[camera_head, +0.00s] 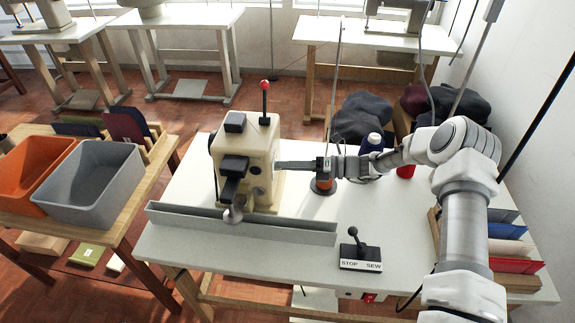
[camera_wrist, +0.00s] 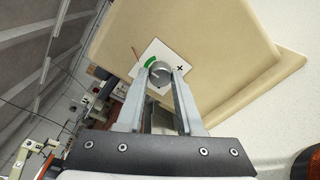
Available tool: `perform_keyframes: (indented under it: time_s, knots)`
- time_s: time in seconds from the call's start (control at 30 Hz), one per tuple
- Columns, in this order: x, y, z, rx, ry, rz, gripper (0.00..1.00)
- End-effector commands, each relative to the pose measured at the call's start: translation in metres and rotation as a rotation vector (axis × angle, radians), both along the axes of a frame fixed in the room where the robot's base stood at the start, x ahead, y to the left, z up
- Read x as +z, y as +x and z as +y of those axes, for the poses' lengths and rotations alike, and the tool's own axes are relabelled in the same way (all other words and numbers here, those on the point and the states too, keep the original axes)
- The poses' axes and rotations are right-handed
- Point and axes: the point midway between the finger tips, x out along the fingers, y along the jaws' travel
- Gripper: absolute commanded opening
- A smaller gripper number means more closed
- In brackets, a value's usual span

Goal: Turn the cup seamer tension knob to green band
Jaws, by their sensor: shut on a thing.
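The cup seamer (camera_head: 247,160) is a cream machine with black parts, standing on the white table. In the wrist view its side panel carries a white dial plate (camera_wrist: 172,52) with a green band (camera_wrist: 152,62) and a black cross mark. The grey tension knob (camera_wrist: 160,73) sits at the middle of the plate. My gripper (camera_wrist: 160,78) is shut on the knob, one fingertip on each side. In the head view my gripper (camera_head: 285,165) reaches the right side of the machine, and the knob is hidden there. I cannot tell surely where the knob's pointer stands.
A grey rail (camera_head: 240,224) runs along the table front. A stop/sew lever box (camera_head: 360,250) stands at the front right. Thread cones (camera_head: 371,142) and dark cloth piles (camera_head: 362,117) lie behind my arm. Orange (camera_head: 35,163) and grey bins (camera_head: 95,185) stand on the left table.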

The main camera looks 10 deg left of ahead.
Motion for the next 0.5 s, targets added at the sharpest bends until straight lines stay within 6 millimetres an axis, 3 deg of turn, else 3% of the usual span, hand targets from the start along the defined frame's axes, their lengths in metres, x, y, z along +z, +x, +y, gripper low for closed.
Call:
perform_keyframes:
  time_s: [0.23,0.27,0.4,0.5]
  knots:
    - [-0.0008,-0.0001,-0.0005,0.000,-0.001,0.000,0.00]
    - [-0.0008,-0.0001,-0.0006,0.000,-0.001,0.000,0.39]
    - [-0.0007,-0.0001,-0.0005,0.000,-0.001,-0.001,0.65]
    - [-0.0005,-0.0001,-0.0002,0.000,-0.001,-0.001,0.66]
